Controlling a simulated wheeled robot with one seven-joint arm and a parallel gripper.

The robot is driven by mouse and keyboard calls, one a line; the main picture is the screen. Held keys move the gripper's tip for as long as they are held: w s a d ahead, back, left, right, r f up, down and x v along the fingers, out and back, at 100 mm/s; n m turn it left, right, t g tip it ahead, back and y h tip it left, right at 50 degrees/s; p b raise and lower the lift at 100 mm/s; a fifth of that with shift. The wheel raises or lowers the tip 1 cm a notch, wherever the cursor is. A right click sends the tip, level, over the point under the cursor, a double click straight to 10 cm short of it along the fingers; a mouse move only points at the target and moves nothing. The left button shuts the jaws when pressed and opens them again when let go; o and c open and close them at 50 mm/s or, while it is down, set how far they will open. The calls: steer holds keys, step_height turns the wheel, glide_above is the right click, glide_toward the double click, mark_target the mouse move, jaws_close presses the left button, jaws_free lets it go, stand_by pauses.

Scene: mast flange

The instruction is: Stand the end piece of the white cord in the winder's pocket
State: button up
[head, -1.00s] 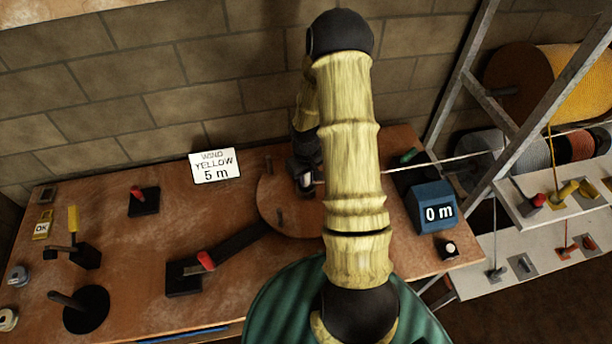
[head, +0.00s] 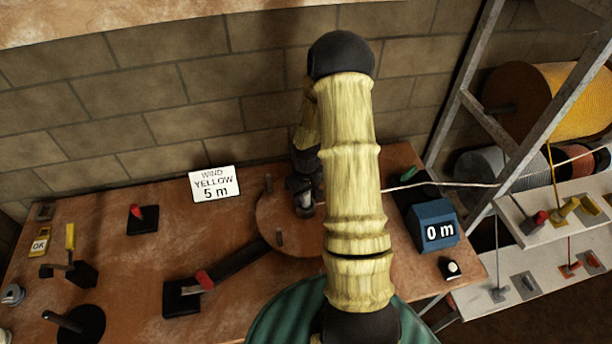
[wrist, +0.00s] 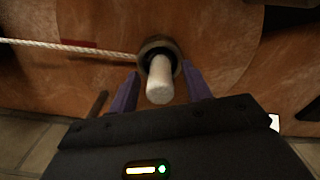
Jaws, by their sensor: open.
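The white end piece (wrist: 160,82) stands in the dark round pocket (wrist: 148,46) of the winder, its free end toward the wrist camera. The white cord (wrist: 70,46) runs from the pocket to the left in the wrist view. In the head view the cord (head: 430,184) comes from the right and passes behind my arm. The winder's round wooden disc (head: 268,222) is partly covered by my arm. My gripper (wrist: 161,76) is open, with one purple finger on each side of the end piece. A small gap shows beside the fingers.
A sign (head: 215,184) reads "WIND YELLOW 5 m". A blue counter (head: 434,224) reads 0 m, right of the disc. A red-handled lever (head: 204,280) lies left of the disc. Short pegs (head: 279,237) rise from the disc. Cord spools stand on the rack at right.

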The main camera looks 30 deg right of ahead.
step_height(320, 180, up, 17)
steer(key=b, duration=0.2)
steer(key=shift+b, duration=0.3)
steer(key=shift+f, duration=0.15)
stand_by(0.6)
steer(key=s+a+r+m+t, duration=0.1)
steer(key=s+a+r+t, duration=0.1)
steer(key=s+a, duration=1)
steer(key=shift+s+a+r+t, duration=0.15)
steer(key=shift+s+a+t, duration=0.15)
steer(key=shift+a, duration=0.5)
